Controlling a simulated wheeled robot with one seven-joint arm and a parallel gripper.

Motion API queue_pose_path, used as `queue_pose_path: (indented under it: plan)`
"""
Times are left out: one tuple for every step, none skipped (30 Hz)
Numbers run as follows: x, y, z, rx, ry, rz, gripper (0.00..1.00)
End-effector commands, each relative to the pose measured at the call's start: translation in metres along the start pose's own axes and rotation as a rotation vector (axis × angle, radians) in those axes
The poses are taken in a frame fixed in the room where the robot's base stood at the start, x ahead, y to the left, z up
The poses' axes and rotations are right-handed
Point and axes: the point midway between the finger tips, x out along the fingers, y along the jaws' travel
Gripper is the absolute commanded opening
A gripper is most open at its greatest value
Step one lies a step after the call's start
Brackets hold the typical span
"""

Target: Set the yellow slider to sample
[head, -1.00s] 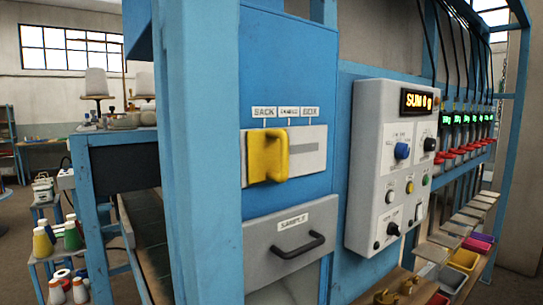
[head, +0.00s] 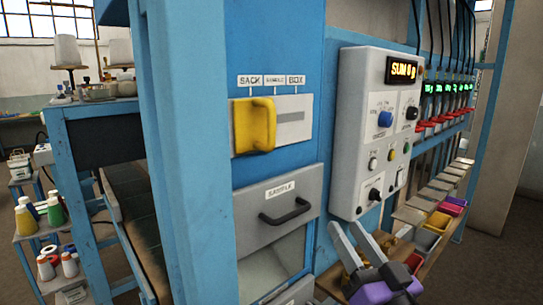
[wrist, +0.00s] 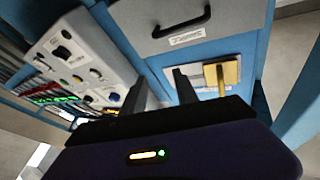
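The yellow slider (head: 254,125) is a chunky handle on a pale plate (head: 296,118) on the blue panel. It sits at the plate's left end, under the SACK label (head: 250,80). The SAMPLE label (head: 274,80) is in the middle and BOX (head: 296,80) is at the right. My gripper (head: 354,236) is at the lower right in the head view, below the control box, its two fingers apart with nothing between them. In the wrist view the slider (wrist: 221,76) shows just beyond the fingers (wrist: 160,88), apart from them.
A grey drawer with a black handle (head: 286,212), labelled SAMPLE, is below the slider. A grey control box (head: 375,135) with knobs and a display juts out to the right. A blue post (head: 178,150) stands to the left. Coloured bins (head: 438,222) line a shelf at right.

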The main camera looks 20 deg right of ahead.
Motion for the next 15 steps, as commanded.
queue_pose_path:
  plan:
    - [0.017, -0.003, -0.020, 0.008, 0.018, -0.019, 0.36]
    - [0.025, -0.004, -0.028, 0.014, 0.019, -0.030, 0.36]
    - [0.036, -0.006, -0.039, 0.021, 0.020, -0.047, 0.36]
    - [0.044, -0.009, -0.047, 0.025, 0.020, -0.060, 0.36]
    - [0.051, -0.011, -0.056, 0.029, 0.020, -0.075, 0.36]
    - [0.060, -0.015, -0.068, 0.033, 0.017, -0.097, 0.36]
    - [0.066, -0.019, -0.076, 0.035, 0.014, -0.114, 0.36]
    - [0.072, -0.023, -0.085, 0.036, 0.010, -0.132, 0.36]
    - [0.080, -0.028, -0.096, 0.036, 0.001, -0.158, 0.36]
    - [0.085, -0.032, -0.105, 0.034, -0.005, -0.177, 0.36]
    - [0.090, -0.037, -0.113, 0.033, -0.013, -0.200, 0.36]
    - [0.095, -0.044, -0.125, 0.028, -0.027, -0.230, 0.36]
    - [0.099, -0.049, -0.133, 0.023, -0.038, -0.254, 0.36]
    - [0.102, -0.054, -0.140, 0.016, -0.052, -0.279, 0.36]
    - [0.104, -0.062, -0.149, 0.005, -0.074, -0.314, 0.36]
